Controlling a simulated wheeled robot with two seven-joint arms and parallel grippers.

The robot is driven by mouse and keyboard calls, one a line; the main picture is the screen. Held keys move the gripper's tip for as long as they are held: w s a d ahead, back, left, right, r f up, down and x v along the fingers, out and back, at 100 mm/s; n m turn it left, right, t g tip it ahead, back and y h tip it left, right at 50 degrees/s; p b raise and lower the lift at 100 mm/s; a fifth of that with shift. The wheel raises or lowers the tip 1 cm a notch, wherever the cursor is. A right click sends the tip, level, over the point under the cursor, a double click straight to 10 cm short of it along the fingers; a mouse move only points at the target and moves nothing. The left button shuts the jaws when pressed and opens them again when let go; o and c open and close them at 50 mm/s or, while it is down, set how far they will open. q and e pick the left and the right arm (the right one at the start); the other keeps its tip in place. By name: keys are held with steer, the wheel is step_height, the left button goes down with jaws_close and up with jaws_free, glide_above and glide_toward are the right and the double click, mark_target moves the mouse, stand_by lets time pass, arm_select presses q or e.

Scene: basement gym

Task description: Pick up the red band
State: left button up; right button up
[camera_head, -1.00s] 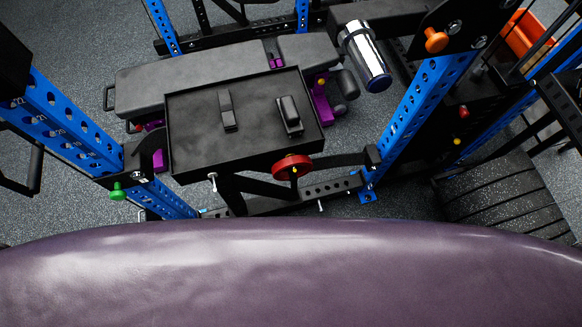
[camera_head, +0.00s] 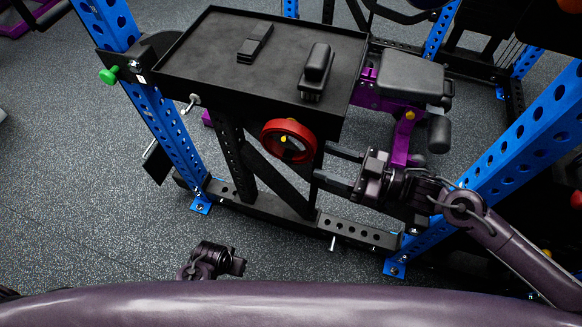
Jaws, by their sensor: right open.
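The red band (camera_head: 278,127) is a thick red ring hanging upright below the front edge of the black tray (camera_head: 205,72). A yellow-tipped peg shows in its middle. My right gripper (camera_head: 323,162) comes in from the right, its two black fingers apart and pointing left at the band. The fingertips are just right of the band, with nothing visible between them. Whether a fingertip touches its edge I cannot tell. Part of my left arm's end (camera_head: 210,262) shows low over the floor, well away from the band; its jaw state is unclear.
On the tray lie a small black block (camera_head: 255,43) and a black brush-like object (camera_head: 316,72). Blue rack uprights (camera_head: 165,120) stand left and right of it. A black crossbar (camera_head: 275,212) runs below. A bench (camera_head: 410,78) is behind. Floor at left is clear.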

mark_target(293, 156)
steer(key=shift+n+g+y, duration=0.3)
steer(key=shift+n+g, duration=0.1)
steer(key=shift+g, duration=0.2)
steer(key=a, duration=0.2)
steer(key=a+r, duration=0.1)
steer(key=a, duration=0.5)
steer(key=shift+w+r, duration=0.25)
steer(key=shift+w, duration=0.15)
steer(key=shift+w+a, duration=0.1)
steer(key=shift+a, duration=0.25)
arm_select(q)
steer(key=shift+w+d+r, duration=0.1)
steer(key=shift+w+r, duration=0.05)
steer(key=shift+r, duration=0.4)
arm_select(e)
jaws_close()
